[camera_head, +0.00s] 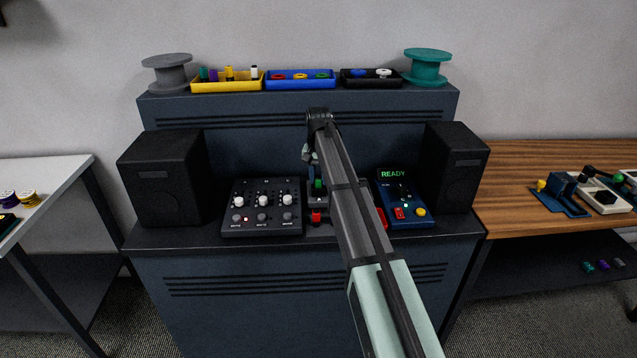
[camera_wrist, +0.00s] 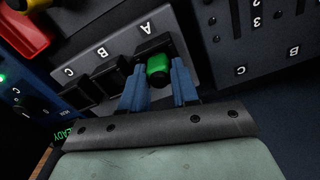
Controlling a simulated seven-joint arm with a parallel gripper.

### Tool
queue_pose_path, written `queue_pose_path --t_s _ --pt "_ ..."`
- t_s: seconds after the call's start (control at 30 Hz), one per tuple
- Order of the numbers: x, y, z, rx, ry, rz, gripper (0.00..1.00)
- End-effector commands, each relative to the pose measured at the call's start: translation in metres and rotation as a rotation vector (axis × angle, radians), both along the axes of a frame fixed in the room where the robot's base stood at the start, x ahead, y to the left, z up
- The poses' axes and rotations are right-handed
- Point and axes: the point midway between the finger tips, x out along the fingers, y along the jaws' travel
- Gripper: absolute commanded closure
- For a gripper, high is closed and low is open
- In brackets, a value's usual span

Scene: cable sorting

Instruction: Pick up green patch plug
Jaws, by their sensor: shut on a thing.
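The green patch plug (camera_wrist: 158,70) is a small green cylinder at the socket marked A on a grey panel (camera_wrist: 128,26) in the wrist view. In the head view the green plug (camera_head: 318,185) stands above the small grey panel in the middle of the bench. My gripper (camera_wrist: 160,86) has its two blue fingers on either side of the plug and is shut on it. The plug's lower end is hidden, so I cannot tell whether it is seated in the socket. Sockets B and C beside it look dark and empty. My arm hides part of the panel in the head view.
A black mixer (camera_head: 262,207) with white knobs lies left of the panel, and a blue tester (camera_head: 403,199) reading READY lies right. Black speakers (camera_head: 163,178) (camera_head: 455,167) flank the bench. Yellow (camera_head: 227,86), blue (camera_head: 300,87) and black (camera_head: 371,86) trays stand on the upper shelf.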

Motion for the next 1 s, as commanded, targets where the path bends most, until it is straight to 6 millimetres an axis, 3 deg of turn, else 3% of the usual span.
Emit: queue_pose_path --t_s 0.17,0.6,1.0 --pt "0.001 0.000 0.014 0.000 -0.002 0.000 1.00" --pt "0.001 0.000 0.084 0.000 -0.001 0.000 1.00" --pt "0.001 0.000 0.111 0.000 0.000 0.000 1.00"
